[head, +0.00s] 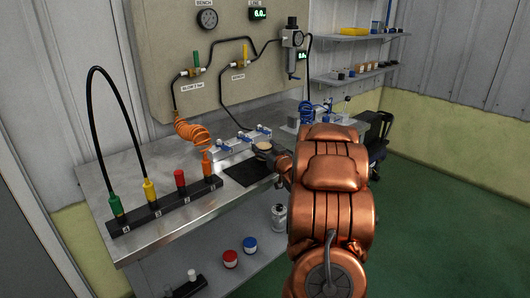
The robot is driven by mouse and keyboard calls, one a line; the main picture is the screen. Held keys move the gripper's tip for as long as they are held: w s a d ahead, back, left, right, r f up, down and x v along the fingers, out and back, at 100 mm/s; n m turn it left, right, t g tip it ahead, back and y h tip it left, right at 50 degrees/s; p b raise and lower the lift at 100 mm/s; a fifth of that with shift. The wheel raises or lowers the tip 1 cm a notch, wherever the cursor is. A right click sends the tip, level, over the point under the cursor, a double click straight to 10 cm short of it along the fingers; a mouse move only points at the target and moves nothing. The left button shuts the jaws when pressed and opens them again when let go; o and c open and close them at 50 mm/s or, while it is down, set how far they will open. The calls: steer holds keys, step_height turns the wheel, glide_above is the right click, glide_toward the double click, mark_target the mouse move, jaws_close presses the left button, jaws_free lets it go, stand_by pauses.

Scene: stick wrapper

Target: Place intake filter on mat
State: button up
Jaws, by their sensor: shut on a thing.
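A black mat (242,173) lies on the steel bench, near its front edge. A small round cream-topped thing (263,146), which looks like the intake filter, shows at the far right side of the mat. My gripper (272,155) is shut on it, reaching in from the right over the bench. My copper arm hides most of the gripper and the right part of the bench. I cannot tell whether the filter touches the mat or is held above it.
A black rack (165,208) with green, yellow, red and orange fittings stands left of the mat. A manifold with blue valves (240,142) is behind it. Black and orange hoses rise from the rack. Bare bench lies in front of the rack; jars stand on the lower shelf.

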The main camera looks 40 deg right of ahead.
steer(key=shift+f, duration=0.75)
steer(key=shift+f, duration=0.15)
steer(key=o, duration=1.2)
steer(key=shift+c, duration=0.2)
steer(key=shift+r, duration=0.2)
steer(key=v, duration=1.2)
steer(key=shift+b, duration=0.35)
